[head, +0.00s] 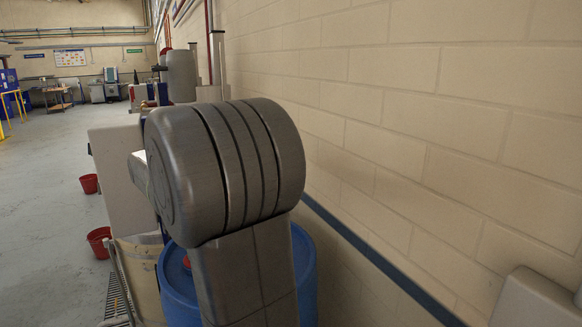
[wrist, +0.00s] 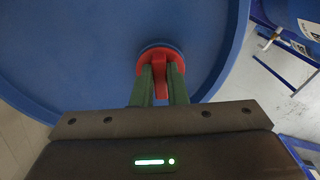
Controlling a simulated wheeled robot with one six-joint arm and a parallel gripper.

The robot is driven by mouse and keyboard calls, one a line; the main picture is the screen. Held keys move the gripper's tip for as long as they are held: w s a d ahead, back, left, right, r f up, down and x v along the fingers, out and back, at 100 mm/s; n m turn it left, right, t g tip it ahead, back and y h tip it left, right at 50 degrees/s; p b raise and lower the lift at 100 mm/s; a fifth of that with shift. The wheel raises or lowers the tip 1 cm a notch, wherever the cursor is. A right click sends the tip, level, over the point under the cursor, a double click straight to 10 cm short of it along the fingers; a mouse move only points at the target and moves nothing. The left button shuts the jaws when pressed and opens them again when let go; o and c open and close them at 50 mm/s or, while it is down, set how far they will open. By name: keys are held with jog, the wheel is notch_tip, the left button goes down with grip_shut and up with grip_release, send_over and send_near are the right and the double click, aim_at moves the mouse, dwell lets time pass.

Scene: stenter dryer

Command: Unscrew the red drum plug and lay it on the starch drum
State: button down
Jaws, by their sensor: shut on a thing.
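The red drum plug (wrist: 160,58) is in the upper middle of the wrist view, at the blue drum top. My gripper (wrist: 160,88) is shut on its raised red bar, one green finger on each side. The starch drum (wrist: 70,50) is blue and fills most of the wrist view, its rim curving at the right. The plug appears seated at its blue collar; I cannot tell how far it is screwed in. In the head view the drum (head: 175,285) is largely hidden behind my arm, with a bit of red (head: 186,262) showing on its top.
A pale wall (head: 440,130) runs close along the right. A beige container (head: 138,275) stands left of the drum, with red buckets (head: 98,240) on the floor beyond. A blue frame (wrist: 285,75) lies right of the drum in the wrist view. The floor at left is open.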

jog(key=n, duration=0.3)
jog(key=shift+w+n, duration=0.1)
jog(key=shift+n, duration=1)
jog(key=shift+w+n, duration=0.1)
jog(key=shift+n, duration=1.1)
jog(key=shift+w+n, duration=0.1)
jog(key=shift+n, duration=1.2)
